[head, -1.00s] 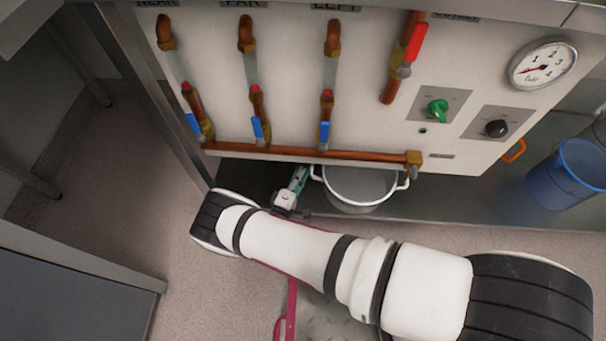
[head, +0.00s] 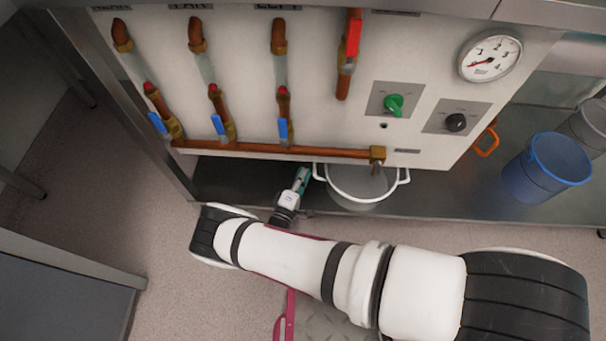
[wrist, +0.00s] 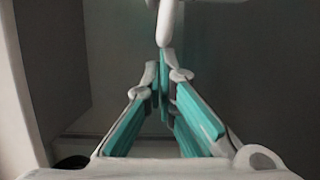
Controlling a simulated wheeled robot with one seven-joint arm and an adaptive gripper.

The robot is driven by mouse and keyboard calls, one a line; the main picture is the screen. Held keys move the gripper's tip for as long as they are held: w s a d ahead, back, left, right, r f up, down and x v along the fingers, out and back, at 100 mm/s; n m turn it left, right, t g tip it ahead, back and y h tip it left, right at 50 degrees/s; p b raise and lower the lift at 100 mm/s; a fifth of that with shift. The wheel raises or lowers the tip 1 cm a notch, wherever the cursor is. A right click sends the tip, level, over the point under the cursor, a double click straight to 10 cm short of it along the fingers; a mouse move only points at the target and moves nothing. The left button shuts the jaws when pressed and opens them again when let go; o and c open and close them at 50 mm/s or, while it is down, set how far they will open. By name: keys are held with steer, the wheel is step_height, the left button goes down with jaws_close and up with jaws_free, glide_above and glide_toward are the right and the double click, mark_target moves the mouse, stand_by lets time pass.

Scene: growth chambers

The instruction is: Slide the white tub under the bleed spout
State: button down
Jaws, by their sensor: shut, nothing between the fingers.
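The white tub (head: 345,192) stands on the dark low shelf under the valve panel, with a white handle on each side. The brass bleed spout (head: 378,155), at the right end of the horizontal copper pipe, appears over the right rear part of the tub's opening. My gripper (head: 303,176) is shut and empty, at the left side of the tub by its left handle. In the wrist view my shut fingertips (wrist: 164,58) meet or nearly meet a white handle part (wrist: 168,22); contact is not certain.
A blue bucket (head: 530,180) stands on the shelf to the right, with a grey bucket (head: 590,125) behind it. An orange handle (head: 487,139) is at the panel's right edge. The shelf between tub and blue bucket is clear. A metal post (head: 160,150) stands at left.

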steer(key=shift+a, duration=0.45)
steer(key=a+b, duration=0.2)
steer(key=a, duration=0.1)
steer(key=shift+s+a+f, duration=0.15)
steer(key=shift+a, duration=0.05)
steer(key=p+v, duration=0.2)
steer(key=v, duration=0.7)
steer(key=shift+s, duration=0.1)
